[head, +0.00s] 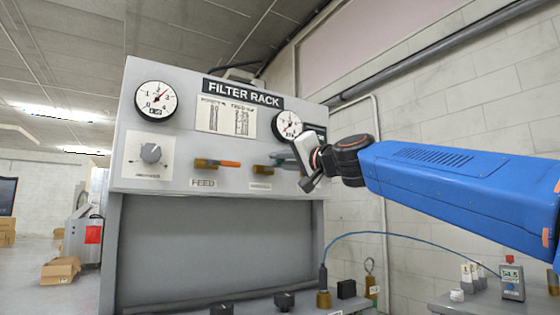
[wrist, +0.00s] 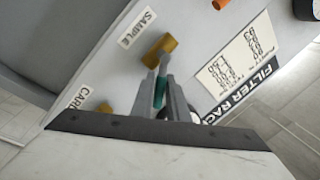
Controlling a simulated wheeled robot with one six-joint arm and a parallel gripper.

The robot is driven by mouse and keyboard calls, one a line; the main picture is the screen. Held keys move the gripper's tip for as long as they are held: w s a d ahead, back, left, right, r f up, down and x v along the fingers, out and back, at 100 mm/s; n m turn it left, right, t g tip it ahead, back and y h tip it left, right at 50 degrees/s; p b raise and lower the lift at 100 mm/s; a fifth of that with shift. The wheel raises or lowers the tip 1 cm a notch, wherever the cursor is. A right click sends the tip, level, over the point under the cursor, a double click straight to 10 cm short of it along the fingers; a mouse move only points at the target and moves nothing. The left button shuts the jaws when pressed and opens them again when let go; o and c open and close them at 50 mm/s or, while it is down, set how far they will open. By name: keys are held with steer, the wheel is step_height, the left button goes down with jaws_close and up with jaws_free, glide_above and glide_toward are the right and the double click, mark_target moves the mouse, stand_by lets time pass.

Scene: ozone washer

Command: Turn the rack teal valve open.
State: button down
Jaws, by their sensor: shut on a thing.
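The teal valve has a brass body (head: 262,169) on the grey rack panel, above a small label. In the wrist view its brass body (wrist: 158,52) is beside the SAMPLE label. Its teal handle (wrist: 160,92) lies between the fingers of my gripper (wrist: 161,80), which is shut on it. The handle slants up and to the right of the body, as seen against the panel. In the head view my gripper (head: 286,158) reaches in from the right, and its body hides part of the panel there.
The FEED valve with an orange handle (head: 230,164) is to the left. Another brass valve (wrist: 103,108) is close by, beside a partly hidden label. Gauges (head: 155,99) and a knob (head: 150,153) are on the panel. A blue cable (head: 400,235) hangs lower right.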

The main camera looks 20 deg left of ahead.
steer(key=c, duration=1.7)
jaws_free()
steer(key=shift+c, duration=0.2)
steer(key=v, duration=1.7)
steer(key=shift+d, duration=0.2)
steer(key=shift+f, duration=0.1)
steer(key=shift+c, duration=0.3)
